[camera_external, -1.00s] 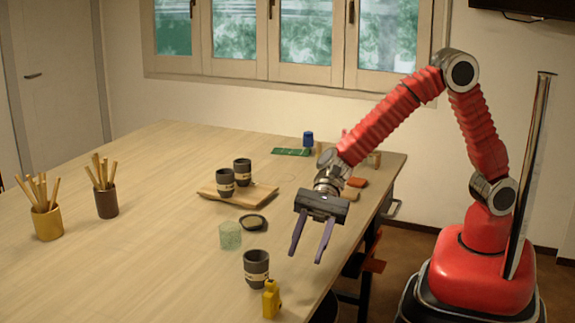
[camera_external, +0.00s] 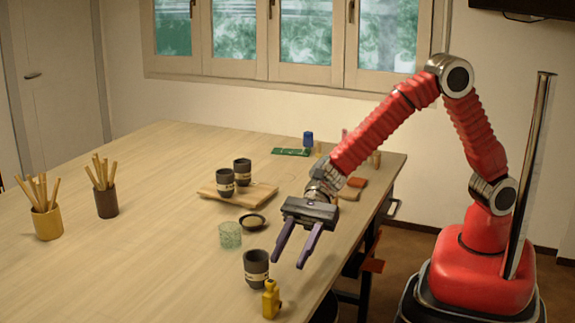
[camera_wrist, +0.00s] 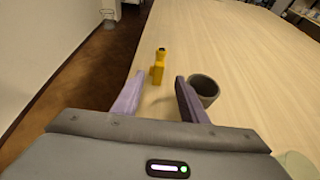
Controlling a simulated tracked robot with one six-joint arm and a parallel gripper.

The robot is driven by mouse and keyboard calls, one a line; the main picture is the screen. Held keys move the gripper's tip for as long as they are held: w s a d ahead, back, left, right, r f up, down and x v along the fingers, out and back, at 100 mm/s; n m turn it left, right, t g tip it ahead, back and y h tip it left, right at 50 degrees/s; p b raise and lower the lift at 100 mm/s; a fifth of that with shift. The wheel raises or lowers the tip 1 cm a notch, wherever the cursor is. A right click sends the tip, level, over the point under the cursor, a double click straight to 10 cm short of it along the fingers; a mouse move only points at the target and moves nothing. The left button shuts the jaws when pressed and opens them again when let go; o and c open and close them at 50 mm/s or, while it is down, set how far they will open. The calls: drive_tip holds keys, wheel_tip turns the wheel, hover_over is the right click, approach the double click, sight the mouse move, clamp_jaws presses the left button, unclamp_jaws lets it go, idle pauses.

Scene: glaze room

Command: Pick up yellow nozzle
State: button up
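The yellow nozzle (camera_external: 271,300) stands upright near the front edge of the table in the external view. In the wrist view the nozzle (camera_wrist: 158,68) shows ahead, between and beyond my two fingertips. My gripper (camera_external: 288,266) is open and empty, with its purple fingers pointing down and forward. It is above the table, behind the nozzle and apart from it. The gripper (camera_wrist: 155,92) also shows at the bottom of the wrist view.
A dark cup (camera_external: 256,268) stands close beside the nozzle; it is by the right finger in the wrist view (camera_wrist: 205,88). A green glass (camera_external: 230,235) and a small dark dish (camera_external: 252,222) are farther back. The table edge is close to the nozzle.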

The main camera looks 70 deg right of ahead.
sight(275, 288)
drive_tip(key=shift+x, duration=2.15)
drive_tip(key=shift+x, duration=2.65)
drive_tip(key=c, duration=0.9)
